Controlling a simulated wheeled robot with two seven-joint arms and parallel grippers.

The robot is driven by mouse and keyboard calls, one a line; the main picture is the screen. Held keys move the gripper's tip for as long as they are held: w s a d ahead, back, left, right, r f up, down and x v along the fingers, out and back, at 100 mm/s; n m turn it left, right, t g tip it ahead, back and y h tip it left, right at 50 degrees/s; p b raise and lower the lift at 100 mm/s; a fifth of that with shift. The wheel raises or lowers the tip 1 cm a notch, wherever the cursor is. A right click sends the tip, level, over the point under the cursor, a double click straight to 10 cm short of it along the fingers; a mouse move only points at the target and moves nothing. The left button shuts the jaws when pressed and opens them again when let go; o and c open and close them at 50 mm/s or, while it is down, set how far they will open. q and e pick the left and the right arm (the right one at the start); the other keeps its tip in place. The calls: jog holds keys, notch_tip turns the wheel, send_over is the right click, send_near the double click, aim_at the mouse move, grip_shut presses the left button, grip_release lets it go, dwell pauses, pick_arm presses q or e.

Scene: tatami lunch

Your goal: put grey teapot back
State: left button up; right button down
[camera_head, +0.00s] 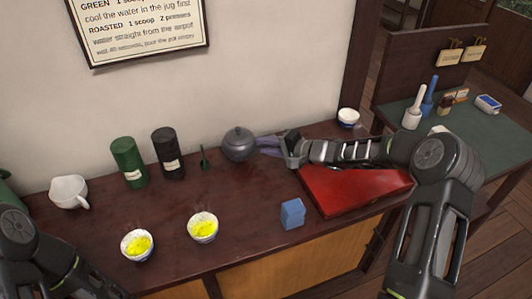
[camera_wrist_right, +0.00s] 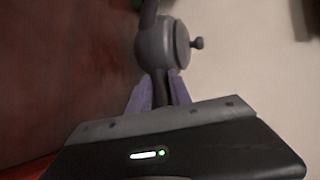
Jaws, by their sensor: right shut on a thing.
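The grey teapot (camera_head: 238,144) is at the back of the dark red counter, near the wall, right of a black canister. In the right wrist view the teapot (camera_wrist_right: 165,45) shows its round body, lid and knob, with its handle between the fingers. My right gripper (camera_head: 268,146) is shut on the teapot's handle, its purple fingers on either side of it. The right wrist view shows the same gripper's fingers (camera_wrist_right: 160,92). Whether the teapot's base touches the counter is hard to tell. My left arm shows at the lower left, but its gripper cannot be made out.
A green canister (camera_head: 129,162), black canister (camera_head: 167,153) and green scoop (camera_head: 204,158) stand left of the teapot. Two bowls with yellow contents (camera_head: 138,245) (camera_head: 203,228), a white jug (camera_head: 69,191), a blue block (camera_head: 292,213) and a red tray (camera_head: 350,198) are on the counter. A small bowl (camera_head: 348,117) stands behind.

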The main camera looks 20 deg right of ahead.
notch_tip(320, 180, down, 3)
jog(key=shift+r, duration=0.1)
jog(key=c, duration=1.2)
grip_release()
jog(key=shift+o, duration=0.2)
jog(key=v, duration=1.2)
jog(key=shift+p, duration=0.35)
